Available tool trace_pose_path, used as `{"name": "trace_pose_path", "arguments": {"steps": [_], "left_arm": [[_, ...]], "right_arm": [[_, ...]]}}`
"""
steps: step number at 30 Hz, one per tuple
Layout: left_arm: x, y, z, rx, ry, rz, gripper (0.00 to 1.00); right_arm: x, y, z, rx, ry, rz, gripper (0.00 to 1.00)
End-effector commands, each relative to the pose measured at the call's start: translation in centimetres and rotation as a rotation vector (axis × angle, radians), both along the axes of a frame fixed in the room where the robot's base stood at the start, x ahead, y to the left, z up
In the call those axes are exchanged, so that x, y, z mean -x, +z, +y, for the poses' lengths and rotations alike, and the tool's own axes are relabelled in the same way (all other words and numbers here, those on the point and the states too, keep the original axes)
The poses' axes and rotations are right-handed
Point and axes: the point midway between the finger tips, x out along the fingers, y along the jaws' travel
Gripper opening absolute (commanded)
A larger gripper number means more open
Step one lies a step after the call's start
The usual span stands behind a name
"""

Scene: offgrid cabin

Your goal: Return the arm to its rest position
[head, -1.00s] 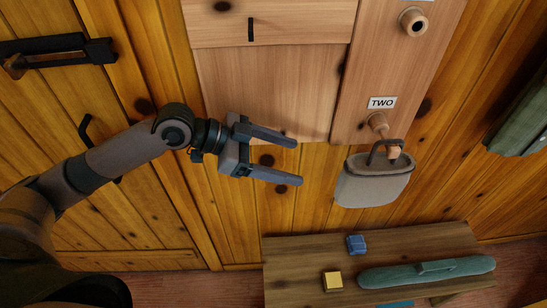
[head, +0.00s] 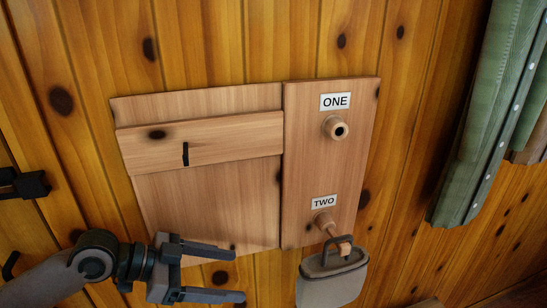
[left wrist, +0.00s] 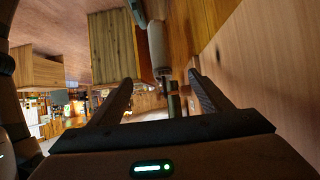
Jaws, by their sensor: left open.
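My left gripper (head: 222,272) is in the lower left of the head view, in front of the lower part of the wooden wall panel. Its two fingers point right, spread apart with nothing between them. In the left wrist view its open fingers (left wrist: 160,92) also show empty. A grey bag (head: 332,280) hangs by its dark handle from the peg labelled TWO (head: 325,222), to the right of the gripper and apart from it. My right gripper is not in view.
The peg labelled ONE (head: 336,128) is bare. A green hanging cloth (head: 490,120) is at the right. A black latch (head: 25,184) is at the left edge. In the left wrist view a wooden cabinet (left wrist: 118,45) stands beyond the fingers, with the wall close on the right.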

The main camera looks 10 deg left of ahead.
Motion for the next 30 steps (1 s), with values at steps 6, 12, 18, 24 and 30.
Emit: {"name": "trace_pose_path", "arguments": {"steps": [6, 12, 18, 24, 30], "left_arm": [[0.7, -2.4, -1.0, -0.016, 0.010, 0.011, 0.71], [2.1, -7.3, -2.3, -0.061, 0.075, 0.035, 0.71], [4.2, -13.3, -2.4, -0.130, 0.226, 0.100, 0.71], [7.6, -19.2, -0.5, -0.220, 0.441, 0.217, 0.71], [12.3, -23.9, 2.7, -0.329, 0.663, 0.362, 0.71]], "right_arm": [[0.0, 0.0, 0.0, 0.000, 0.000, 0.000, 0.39], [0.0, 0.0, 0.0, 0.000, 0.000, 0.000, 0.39], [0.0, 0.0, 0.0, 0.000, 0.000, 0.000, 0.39], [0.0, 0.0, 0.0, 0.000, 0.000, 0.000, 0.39], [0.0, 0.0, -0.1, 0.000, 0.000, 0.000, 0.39]]}}
